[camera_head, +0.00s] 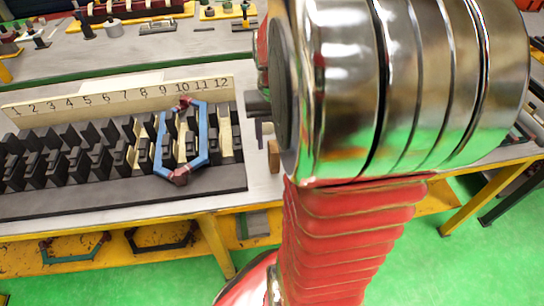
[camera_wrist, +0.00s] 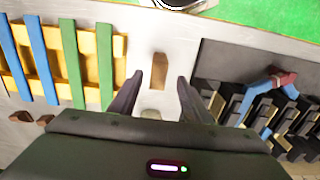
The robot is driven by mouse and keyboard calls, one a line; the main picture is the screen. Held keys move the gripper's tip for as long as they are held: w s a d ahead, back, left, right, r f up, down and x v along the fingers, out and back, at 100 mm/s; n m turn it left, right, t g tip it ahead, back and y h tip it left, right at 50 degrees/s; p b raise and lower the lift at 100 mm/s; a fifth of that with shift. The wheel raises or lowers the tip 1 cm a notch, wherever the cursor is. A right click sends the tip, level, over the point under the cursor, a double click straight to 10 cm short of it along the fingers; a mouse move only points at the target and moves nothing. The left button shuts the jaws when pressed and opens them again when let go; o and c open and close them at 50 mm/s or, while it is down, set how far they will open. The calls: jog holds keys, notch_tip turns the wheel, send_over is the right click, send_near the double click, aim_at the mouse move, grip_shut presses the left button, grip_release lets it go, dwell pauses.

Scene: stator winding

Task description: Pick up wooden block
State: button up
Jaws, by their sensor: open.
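The wooden block (camera_wrist: 159,71) is a small brown piece on the pale table, in the wrist view just beyond and between my fingertips. In the head view the wooden block (camera_head: 273,156) stands near the table's front edge, right of the black slotted fixture. My gripper (camera_wrist: 160,82) is open, one finger on each side of the line to the block, and nothing is gripped. In the head view my gripper (camera_head: 260,118) is partly hidden by my wrist, close above and behind the block. I cannot tell the exact height gap.
The black slotted fixture (camera_head: 120,205) holds a blue hexagonal coil (camera_head: 203,140) with reddish ends, close left of the block. In the wrist view, blue and green bars (camera_wrist: 75,60) lie over wooden strips at left. Small brown pieces (camera_wrist: 20,116) lie below them.

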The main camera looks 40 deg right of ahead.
aim_at(273, 146)
notch_tip(273, 146, down, 4)
jog(key=shift+d+f, duration=0.1)
dwell(0.6)
grip_shut()
dwell(0.4)
